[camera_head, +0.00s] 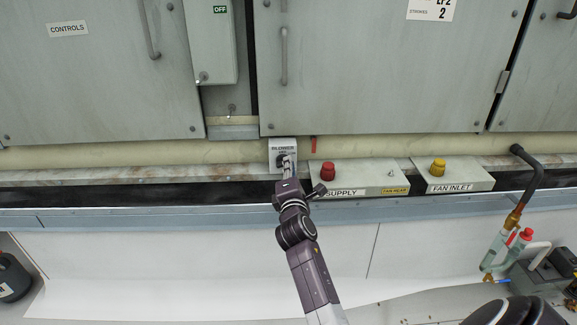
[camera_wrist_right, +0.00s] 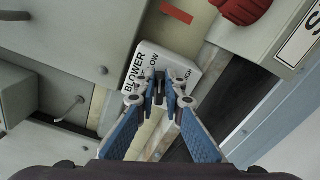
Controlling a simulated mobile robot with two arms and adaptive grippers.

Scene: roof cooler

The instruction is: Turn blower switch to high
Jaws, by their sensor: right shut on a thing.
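The blower switch (camera_head: 281,144) is a small pale box on the cream strip under the grey cabinets, labelled BLOWER. In the right wrist view the box (camera_wrist_right: 146,60) also shows LOW and part of a word at its other side. My right gripper (camera_head: 286,163) reaches up to the front of the box. In the wrist view its blue-padded fingers (camera_wrist_right: 160,97) are closed together on the dark switch knob (camera_wrist_right: 159,84). The fingers hide most of the knob, so its exact setting cannot be read. My left gripper is not in view.
Right of the switch stand a SUPPLY box with a red knob (camera_head: 327,171) and a FAN INLET box with a yellow knob (camera_head: 438,167). A short red lever (camera_head: 313,144) is close by.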

